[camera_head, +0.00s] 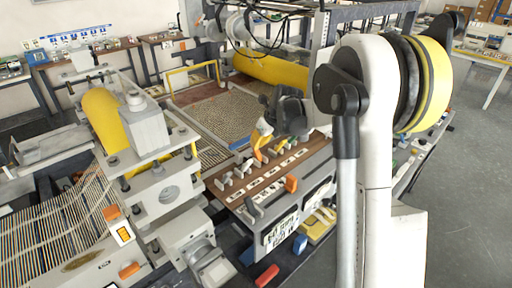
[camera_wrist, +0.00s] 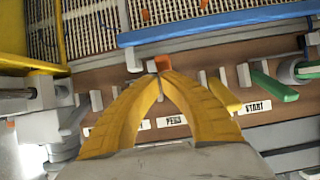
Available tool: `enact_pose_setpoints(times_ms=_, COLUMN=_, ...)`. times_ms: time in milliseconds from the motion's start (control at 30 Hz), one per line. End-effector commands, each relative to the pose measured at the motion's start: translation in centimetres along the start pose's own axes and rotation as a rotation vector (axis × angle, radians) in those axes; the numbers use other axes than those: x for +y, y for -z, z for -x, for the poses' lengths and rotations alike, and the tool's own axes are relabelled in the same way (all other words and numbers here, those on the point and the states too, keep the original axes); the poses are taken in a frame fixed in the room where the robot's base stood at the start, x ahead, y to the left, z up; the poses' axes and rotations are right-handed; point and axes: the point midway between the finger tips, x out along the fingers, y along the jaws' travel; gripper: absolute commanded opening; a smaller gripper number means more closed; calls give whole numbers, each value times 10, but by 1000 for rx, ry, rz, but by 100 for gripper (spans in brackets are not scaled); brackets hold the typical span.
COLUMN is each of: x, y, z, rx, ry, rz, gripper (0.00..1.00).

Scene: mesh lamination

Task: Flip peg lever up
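The control panel (camera_head: 270,178) is a brown strip with a row of small levers above white labels. In the wrist view, a label reading "PEGS" (camera_wrist: 173,121) shows between the yellow fingers of my gripper (camera_wrist: 158,75). The fingers converge, with their tips close together beside an orange lever end (camera_wrist: 161,63) above that label. Whether the lever lies between the tips or just behind them is unclear. In the head view, my gripper (camera_head: 262,140) is low over the far part of the lever row, and its tips partly hide the levers there.
A yellow lever (camera_wrist: 225,95), a grey lever (camera_wrist: 243,75) and a green lever (camera_wrist: 273,86) stand right of the fingers, near a "START" label (camera_wrist: 256,107). A blue bar (camera_wrist: 220,22) runs behind the panel. An orange knob (camera_head: 291,183) sits at the panel's front edge.

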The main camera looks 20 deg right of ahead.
Motion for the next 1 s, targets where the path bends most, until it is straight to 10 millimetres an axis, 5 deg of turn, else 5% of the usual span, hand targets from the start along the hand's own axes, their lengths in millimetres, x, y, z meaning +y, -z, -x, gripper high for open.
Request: enact_pose_setpoints(times_ms=1000, x=-3, y=-6, z=0, rx=-1, ry=0, rz=0, gripper=0)
